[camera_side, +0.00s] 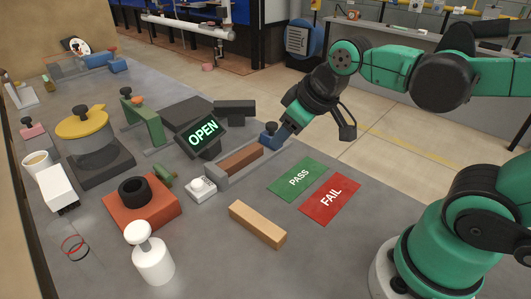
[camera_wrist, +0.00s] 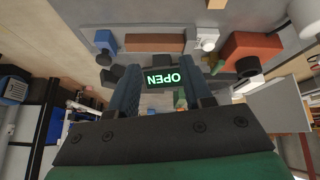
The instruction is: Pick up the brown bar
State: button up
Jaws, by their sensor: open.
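The brown bar (camera_side: 241,160) lies lengthwise in a grey channel-shaped fixture (camera_side: 229,177) on the bench, with a blue end block (camera_side: 268,138) at its right end. The bar also shows in the wrist view (camera_wrist: 155,43), above the fingers. My gripper (camera_side: 289,128) is by the right end of the fixture in the side view, fingers pointing down and left, overlapping the blue block there. In the wrist view the two fingers (camera_wrist: 161,78) are wide apart with nothing between them, the lit sign showing in the gap. Whether a finger touches the block cannot be told.
A lit OPEN sign (camera_side: 203,134) stands behind the bar. A white button box (camera_side: 201,189) is by the fixture's left end. A tan bar (camera_side: 258,223) lies in front. Green PASS (camera_side: 297,179) and red FAIL (camera_side: 330,199) mats lie flat to the right.

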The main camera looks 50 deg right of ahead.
jog(key=w+n+g, duration=0.3)
jog(key=w+n, duration=0.5)
jog(key=n+g, duration=0.3)
jog(key=n, duration=0.4)
send_over(241, 155)
notch_tip(241, 155, down, 7)
jog(key=shift+s+r, duration=0.1)
jog(key=shift+r, duration=0.05)
jog(key=shift+f+n, duration=0.4)
jog(key=shift+f, duration=2.75)
grip_shut()
